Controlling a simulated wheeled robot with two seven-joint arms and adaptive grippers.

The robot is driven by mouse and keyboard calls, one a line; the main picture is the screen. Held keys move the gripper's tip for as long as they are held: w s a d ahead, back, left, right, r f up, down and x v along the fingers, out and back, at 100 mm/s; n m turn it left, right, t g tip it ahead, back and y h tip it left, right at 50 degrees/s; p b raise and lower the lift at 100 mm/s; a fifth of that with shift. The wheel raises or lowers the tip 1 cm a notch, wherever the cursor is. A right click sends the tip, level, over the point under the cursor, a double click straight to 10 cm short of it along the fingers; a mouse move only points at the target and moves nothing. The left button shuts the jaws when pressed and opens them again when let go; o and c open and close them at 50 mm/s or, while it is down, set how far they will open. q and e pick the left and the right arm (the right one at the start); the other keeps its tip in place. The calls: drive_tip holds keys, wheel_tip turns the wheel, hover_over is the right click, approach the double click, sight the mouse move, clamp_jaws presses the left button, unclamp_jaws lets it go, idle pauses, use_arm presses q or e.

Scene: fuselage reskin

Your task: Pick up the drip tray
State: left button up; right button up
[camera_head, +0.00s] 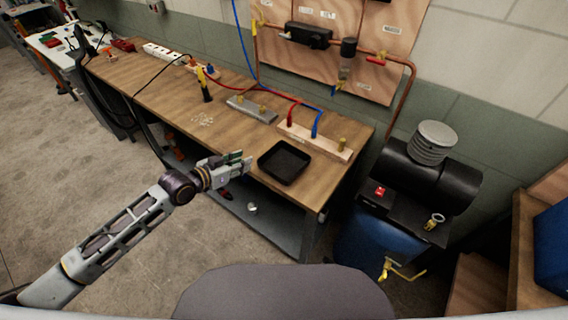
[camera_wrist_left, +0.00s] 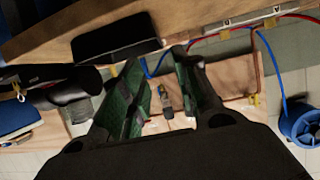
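The drip tray (camera_head: 284,163) is a black, shallow, square tray. It lies on the wooden workbench (camera_head: 228,132) near the front edge. In the left wrist view the tray (camera_wrist_left: 116,37) shows at the upper left, just beyond the fingertips. My left gripper (camera_head: 243,161) is at the bench's front edge, a little left of the tray and apart from it. In the left wrist view its two green-padded fingers (camera_wrist_left: 160,68) are spread with nothing held between them. My right gripper is not in view.
Behind the tray are a wooden strip with fittings (camera_head: 315,142) and a grey metal block (camera_head: 251,108), with red and blue hoses. A black compressor (camera_head: 430,178) stands right of the bench. Small pale bits (camera_head: 203,119) lie left of the tray. The floor at left is clear.

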use_arm(q)
drive_tip(key=shift+w+f, duration=0.1)
drive_tip(key=shift+w, duration=0.05)
approach(269, 150)
drive_tip(key=shift+x, duration=1.75)
drive_tip(key=shift+p+x, duration=0.3)
drive_tip(key=shift+x, duration=2.45)
clamp_jaws()
